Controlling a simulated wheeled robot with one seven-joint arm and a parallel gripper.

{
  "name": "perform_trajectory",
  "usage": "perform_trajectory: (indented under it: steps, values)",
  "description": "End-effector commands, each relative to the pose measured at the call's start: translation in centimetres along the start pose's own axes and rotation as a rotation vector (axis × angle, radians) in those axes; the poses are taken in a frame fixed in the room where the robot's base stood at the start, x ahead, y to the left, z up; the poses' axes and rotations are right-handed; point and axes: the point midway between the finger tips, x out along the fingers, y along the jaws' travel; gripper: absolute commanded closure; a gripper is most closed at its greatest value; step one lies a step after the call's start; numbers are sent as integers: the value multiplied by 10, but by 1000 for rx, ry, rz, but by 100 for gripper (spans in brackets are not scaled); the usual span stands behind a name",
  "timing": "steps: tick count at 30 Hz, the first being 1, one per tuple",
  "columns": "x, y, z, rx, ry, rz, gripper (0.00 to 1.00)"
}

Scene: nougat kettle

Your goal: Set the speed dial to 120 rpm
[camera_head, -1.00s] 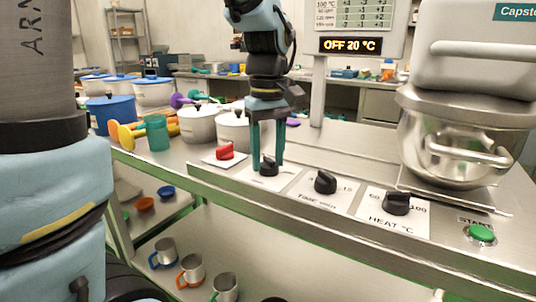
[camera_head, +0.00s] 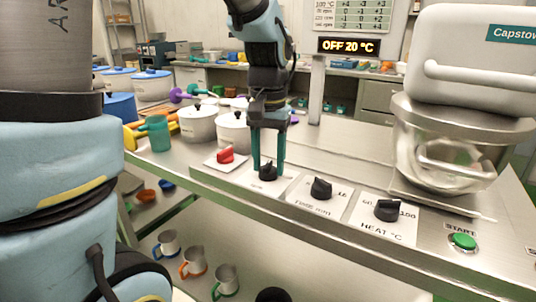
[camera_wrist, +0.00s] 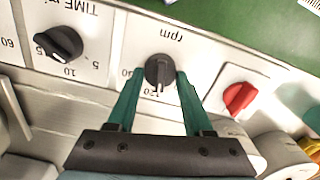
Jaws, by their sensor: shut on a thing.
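The speed dial (camera_wrist: 159,70) is a black knob on a white plate marked "rpm". It also shows in the head view (camera_head: 267,172). My gripper (camera_wrist: 159,78) has its two teal fingers on either side of the knob, shut on it; it also shows in the head view (camera_head: 268,170). In the wrist view the plate is upside down. The knob's pale pointer mark points down toward a number that looks like 120, partly hard to read. The display (camera_head: 349,46) reads "OFF 20 °C".
A red switch (camera_head: 225,155) is left of the speed dial. The time dial (camera_head: 321,188), heat dial (camera_head: 388,210) and green start button (camera_head: 463,242) are to its right. A steel mixer bowl (camera_head: 440,160) stands behind them. White pots (camera_head: 198,124) stand at the back left.

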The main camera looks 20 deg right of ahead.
Motion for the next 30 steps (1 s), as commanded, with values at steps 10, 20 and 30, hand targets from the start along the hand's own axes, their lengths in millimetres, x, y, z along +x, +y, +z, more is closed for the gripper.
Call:
perform_trajectory:
  steps: [10, 20, 30]
  values:
    - [-1, 0, 0, 165, 0, 0, 100]
    - [0, 1, 0, 205, 1, 0, 100]
    - [0, 1, 0, 204, 1, 0, 43]
